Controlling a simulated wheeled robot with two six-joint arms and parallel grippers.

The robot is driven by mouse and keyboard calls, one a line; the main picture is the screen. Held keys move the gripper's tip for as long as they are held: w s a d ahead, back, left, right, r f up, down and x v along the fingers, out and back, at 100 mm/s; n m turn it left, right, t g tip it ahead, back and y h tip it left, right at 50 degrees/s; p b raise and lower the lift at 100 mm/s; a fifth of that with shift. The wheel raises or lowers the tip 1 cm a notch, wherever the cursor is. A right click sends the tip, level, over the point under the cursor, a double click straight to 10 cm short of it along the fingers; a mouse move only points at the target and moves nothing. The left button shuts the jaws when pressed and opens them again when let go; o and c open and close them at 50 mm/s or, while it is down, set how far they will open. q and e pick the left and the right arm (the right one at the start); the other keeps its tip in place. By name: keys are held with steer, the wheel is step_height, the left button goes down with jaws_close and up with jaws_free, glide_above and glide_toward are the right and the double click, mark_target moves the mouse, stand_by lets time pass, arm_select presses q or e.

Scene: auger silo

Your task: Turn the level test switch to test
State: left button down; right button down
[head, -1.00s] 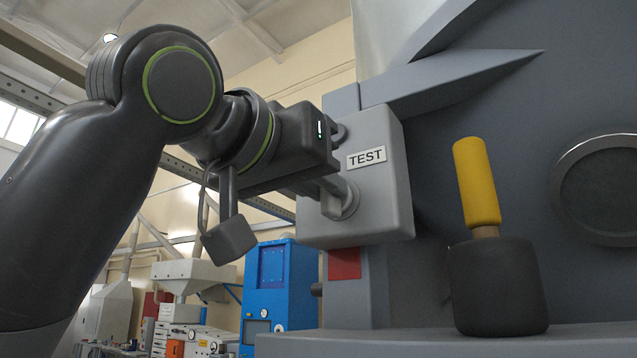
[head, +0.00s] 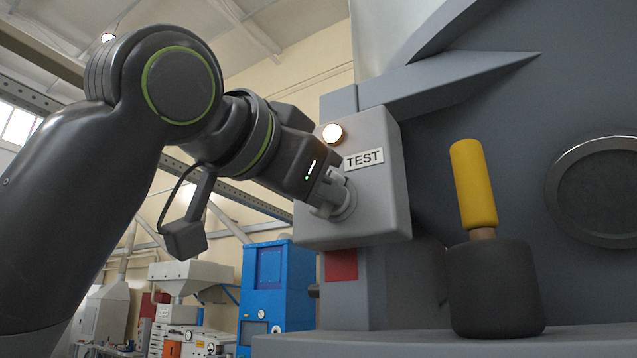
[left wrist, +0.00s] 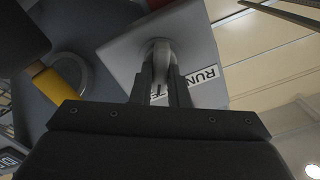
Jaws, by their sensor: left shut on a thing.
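The level test switch (head: 347,203) is a grey rotary knob on the face of a grey box (head: 385,220). A white TEST label (head: 364,158) sits above and right of it. My left gripper (head: 328,194) is shut on the switch handle, tilted. In the left wrist view the fingers (left wrist: 160,88) clasp the handle (left wrist: 160,62); a RUN label (left wrist: 203,79) shows beside them, and the TEST label is partly hidden behind a finger. A round lamp (head: 332,133) on the box glows warm white. My right gripper is not in view.
A dark grey cylinder with a yellow handle (head: 473,185) stands on the grey ledge (head: 400,345) to the right. A round port (head: 600,190) is on the silo wall. A blue cabinet (head: 275,290) stands far behind.

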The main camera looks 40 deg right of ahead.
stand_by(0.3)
arm_select(q)
steer(key=c, duration=1.4)
jaws_free()
steer(key=shift+a, duration=0.1)
steer(key=b+v, duration=0.7)
steer(key=v, duration=1)
steer(key=shift+a, duration=0.2)
